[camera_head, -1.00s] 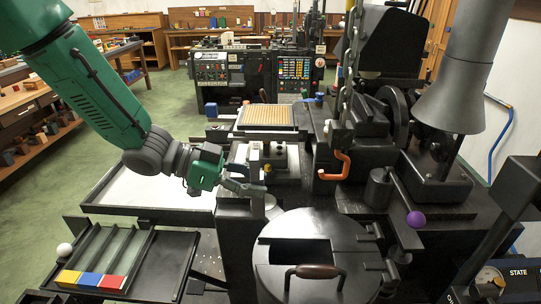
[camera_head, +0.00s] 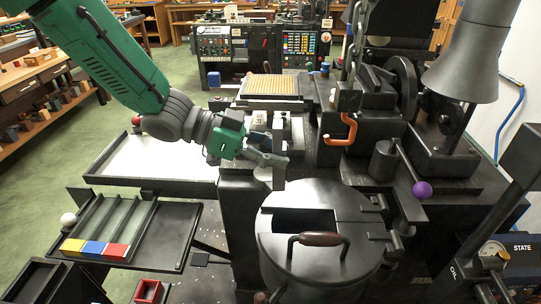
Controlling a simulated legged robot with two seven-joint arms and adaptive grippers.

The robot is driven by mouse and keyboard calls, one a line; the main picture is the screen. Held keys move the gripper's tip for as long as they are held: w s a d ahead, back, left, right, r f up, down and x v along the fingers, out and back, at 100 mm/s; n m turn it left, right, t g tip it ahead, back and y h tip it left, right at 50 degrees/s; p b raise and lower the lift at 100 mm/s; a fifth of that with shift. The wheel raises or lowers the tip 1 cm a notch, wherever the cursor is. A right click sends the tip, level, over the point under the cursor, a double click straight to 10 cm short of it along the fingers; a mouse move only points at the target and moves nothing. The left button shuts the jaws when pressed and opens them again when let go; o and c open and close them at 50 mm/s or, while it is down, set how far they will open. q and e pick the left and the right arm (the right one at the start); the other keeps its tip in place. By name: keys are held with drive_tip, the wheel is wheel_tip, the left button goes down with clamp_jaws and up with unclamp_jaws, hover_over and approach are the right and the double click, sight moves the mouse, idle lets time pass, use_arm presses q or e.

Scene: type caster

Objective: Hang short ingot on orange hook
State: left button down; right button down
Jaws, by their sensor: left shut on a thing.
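The orange hook (camera_head: 350,128) sticks out from the front of the black machine, right of centre, and nothing hangs on it. My left gripper (camera_head: 274,162) is left of the hook and lower in the picture, apart from it. My right gripper is not in view.
A round black pot lid with a brown handle (camera_head: 320,239) lies below the hook. A lever with a purple ball (camera_head: 422,189) stands to its right. A tray (camera_head: 178,237) with yellow, blue and red blocks is at lower left. A gold-topped plate (camera_head: 272,87) lies behind my gripper.

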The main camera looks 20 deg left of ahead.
use_arm(q)
drive_tip(key=shift+w+d+r, duration=0.1)
drive_tip(key=shift+d+r, duration=0.05)
drive_tip(key=shift+d, duration=0.25)
idle(0.5)
drive_tip(key=shift+w+d, duration=0.1)
drive_tip(key=shift+d, duration=0.25)
drive_tip(key=shift+w+d, duration=0.25)
drive_tip(key=shift+d, duration=0.55)
drive_tip(key=shift+w+d, duration=0.2)
drive_tip(key=shift+d, duration=0.55)
drive_tip(key=shift+w+d, duration=0.1)
drive_tip(key=shift+d, duration=0.25)
drive_tip(key=shift+w+d+p, duration=0.15)
drive_tip(key=shift+d+p, duration=0.15)
drive_tip(key=shift+d, duration=0.3)
drive_tip(key=shift+w+d+p, duration=0.2)
drive_tip(key=shift+w+d, duration=0.05)
drive_tip(key=shift+d, duration=0.8)
drive_tip(key=shift+w+d+p, duration=0.2)
drive_tip(key=shift+w+d, duration=0.05)
drive_tip(key=shift+d, duration=0.75)
drive_tip(key=shift+d+f+b, duration=0.1)
drive_tip(key=shift+f+b, duration=0.3)
drive_tip(key=shift+f, duration=0.65)
idle(1.2)
